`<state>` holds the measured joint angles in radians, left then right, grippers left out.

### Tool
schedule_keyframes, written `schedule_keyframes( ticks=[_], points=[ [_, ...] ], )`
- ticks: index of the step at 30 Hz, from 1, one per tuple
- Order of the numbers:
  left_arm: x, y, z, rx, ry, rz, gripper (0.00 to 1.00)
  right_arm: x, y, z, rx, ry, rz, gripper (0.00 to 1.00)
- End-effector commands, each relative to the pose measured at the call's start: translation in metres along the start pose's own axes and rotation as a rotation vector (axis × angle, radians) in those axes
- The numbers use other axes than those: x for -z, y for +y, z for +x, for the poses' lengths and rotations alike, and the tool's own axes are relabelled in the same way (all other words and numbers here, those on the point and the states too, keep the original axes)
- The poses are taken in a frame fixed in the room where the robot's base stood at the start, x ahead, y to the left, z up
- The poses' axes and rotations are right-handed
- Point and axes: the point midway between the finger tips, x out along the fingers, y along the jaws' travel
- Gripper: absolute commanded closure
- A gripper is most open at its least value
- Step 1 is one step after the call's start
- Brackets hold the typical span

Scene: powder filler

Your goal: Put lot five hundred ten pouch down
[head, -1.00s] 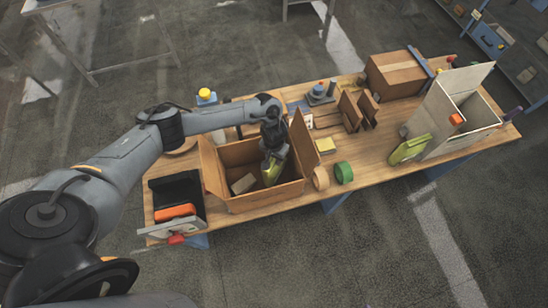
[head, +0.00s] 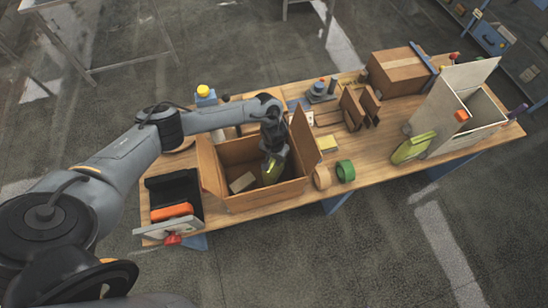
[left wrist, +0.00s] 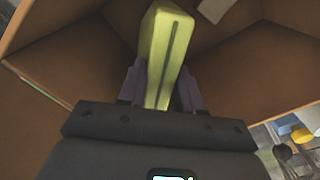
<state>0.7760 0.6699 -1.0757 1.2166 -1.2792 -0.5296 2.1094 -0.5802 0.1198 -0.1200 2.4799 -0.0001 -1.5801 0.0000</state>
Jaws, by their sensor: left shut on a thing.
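My left gripper (head: 273,157) is inside the open cardboard box (head: 266,195), pointing down. It is shut on a yellow-green pouch (left wrist: 165,50), which sits between its two fingers in the left wrist view. In the head view the pouch (head: 270,174) is partly hidden by the gripper and appears low in the box. I cannot tell whether it touches the floor of the box. The print on the pouch cannot be read. My right gripper is not in view.
A small brown block (head: 242,182) lies in the box, left of the pouch. Tape rolls (head: 345,171) stand right of the box. A second green pouch (head: 412,148) leans near a white bin (head: 470,132). A black tray (head: 173,192) is at the left.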

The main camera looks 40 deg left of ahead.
Motion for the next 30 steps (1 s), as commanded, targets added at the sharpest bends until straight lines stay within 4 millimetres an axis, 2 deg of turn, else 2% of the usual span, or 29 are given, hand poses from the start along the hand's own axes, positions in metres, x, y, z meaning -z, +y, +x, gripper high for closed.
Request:
schedule_keyframes(
  ticks=[17, 18, 21, 23, 30],
  points=[
    [0.0, 0.0, 0.011, -0.001, 0.001, -0.001, 1.0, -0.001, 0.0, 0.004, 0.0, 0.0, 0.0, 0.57],
    [0.001, 0.0, 0.01, -0.001, 0.001, -0.001, 0.61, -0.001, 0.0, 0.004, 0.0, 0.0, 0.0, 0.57],
    [0.0, 0.0, 0.01, -0.001, 0.001, 0.0, 0.46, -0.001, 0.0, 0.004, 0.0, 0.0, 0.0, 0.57],
    [0.0, 0.0, 0.01, -0.001, 0.001, 0.0, 0.37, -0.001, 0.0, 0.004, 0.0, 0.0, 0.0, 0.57],
    [0.0, 0.0, 0.011, 0.0, -0.001, 0.0, 0.36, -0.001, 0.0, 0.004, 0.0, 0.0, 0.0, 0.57]
  ],
)
